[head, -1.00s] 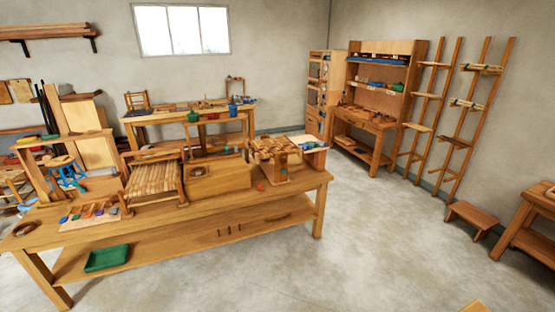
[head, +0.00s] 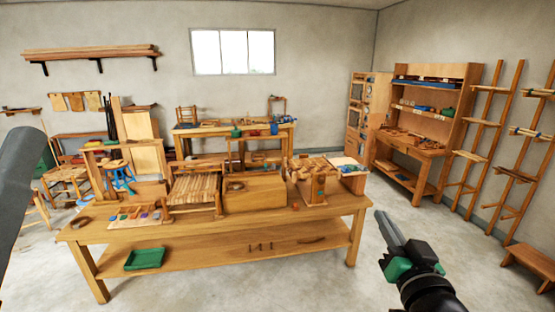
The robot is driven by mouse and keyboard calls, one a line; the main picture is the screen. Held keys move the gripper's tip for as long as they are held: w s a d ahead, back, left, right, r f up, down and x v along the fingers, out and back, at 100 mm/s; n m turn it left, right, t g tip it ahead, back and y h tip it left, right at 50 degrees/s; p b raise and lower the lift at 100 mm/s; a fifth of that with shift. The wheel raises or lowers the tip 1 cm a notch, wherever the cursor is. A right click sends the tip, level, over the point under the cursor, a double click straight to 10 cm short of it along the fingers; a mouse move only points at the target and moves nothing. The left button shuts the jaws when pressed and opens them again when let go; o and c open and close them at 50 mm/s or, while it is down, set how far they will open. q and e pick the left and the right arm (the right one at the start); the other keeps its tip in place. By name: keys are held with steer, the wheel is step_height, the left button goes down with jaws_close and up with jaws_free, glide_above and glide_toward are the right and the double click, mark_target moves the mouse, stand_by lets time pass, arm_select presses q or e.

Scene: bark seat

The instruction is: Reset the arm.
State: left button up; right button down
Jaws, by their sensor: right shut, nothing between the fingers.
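My right gripper (head: 386,222) is in the lower right of the head view, in front of the right end of the long wooden workbench (head: 275,225). Its grey fingers are together with nothing between them, and they point up and to the left. It appears over the bare floor and touches nothing. Part of my left arm shows as a grey link at the left edge. The left gripper is out of the picture.
The workbench bears a woven seat frame (head: 194,192), a wooden box (head: 254,193) and small tools. A green tray (head: 145,259) lies on its lower shelf. A wall shelf unit (head: 425,115) and ladder racks (head: 490,130) stand right. Grey floor (head: 470,275) is open at lower right.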

steer(key=s+a+r+n+t+y, duration=0.3)
steer(key=s+r+t, duration=0.6)
steer(key=s+r, duration=1.35)
step_height(320, 180, up, 14)
steer(key=n+p, duration=0.1)
steer(key=p, duration=1.3)
steer(key=shift+w+a+p, duration=0.15)
steer(key=shift+a+p, duration=0.1)
steer(key=shift+p, duration=0.15)
